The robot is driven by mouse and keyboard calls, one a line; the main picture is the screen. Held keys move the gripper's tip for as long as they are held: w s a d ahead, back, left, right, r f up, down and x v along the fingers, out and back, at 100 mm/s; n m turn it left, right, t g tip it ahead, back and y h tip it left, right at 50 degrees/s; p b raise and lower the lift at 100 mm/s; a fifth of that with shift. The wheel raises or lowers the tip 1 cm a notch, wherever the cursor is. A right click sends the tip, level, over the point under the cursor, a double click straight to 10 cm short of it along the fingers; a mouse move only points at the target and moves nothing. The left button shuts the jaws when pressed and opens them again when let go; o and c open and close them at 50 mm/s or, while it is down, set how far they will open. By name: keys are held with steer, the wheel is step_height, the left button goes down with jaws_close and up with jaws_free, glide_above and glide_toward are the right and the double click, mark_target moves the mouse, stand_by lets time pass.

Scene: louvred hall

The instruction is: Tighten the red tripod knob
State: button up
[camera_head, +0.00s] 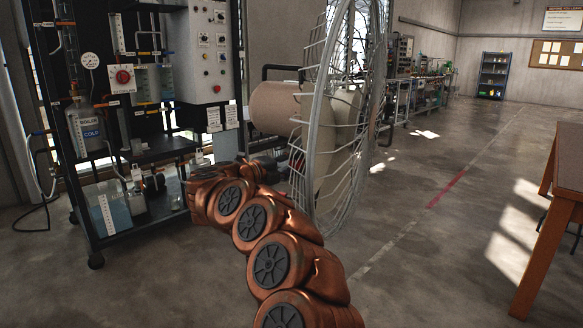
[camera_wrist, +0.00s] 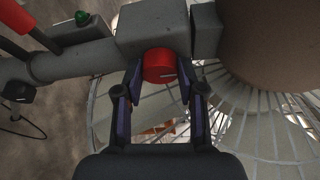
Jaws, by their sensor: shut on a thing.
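The red tripod knob (camera_wrist: 158,66) is a round red knob on the side of a grey block (camera_wrist: 153,32), and it shows in the wrist view at the top middle. My gripper (camera_wrist: 158,84) has its two dark fingers on either side of the knob, shut on it. In the head view my copper-coloured arm reaches forward to the left of a large wire fan cage (camera_head: 345,120). The knob and my fingertips cannot be made out in the head view.
A brown cylindrical fan motor (camera_wrist: 270,40) and wire guard lie close right of my gripper. A grey tube (camera_wrist: 75,62) runs left from the block. A lab rig (camera_head: 100,130) stands at left. A wooden table (camera_head: 551,210) stands at right; the floor between is clear.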

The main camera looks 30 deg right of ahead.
steer(key=shift+f, duration=0.1)
steer(key=o, duration=0.9)
steer(key=shift+a, duration=0.15)
steer(key=v, duration=1.1)
steer(key=shift+a, duration=0.4)
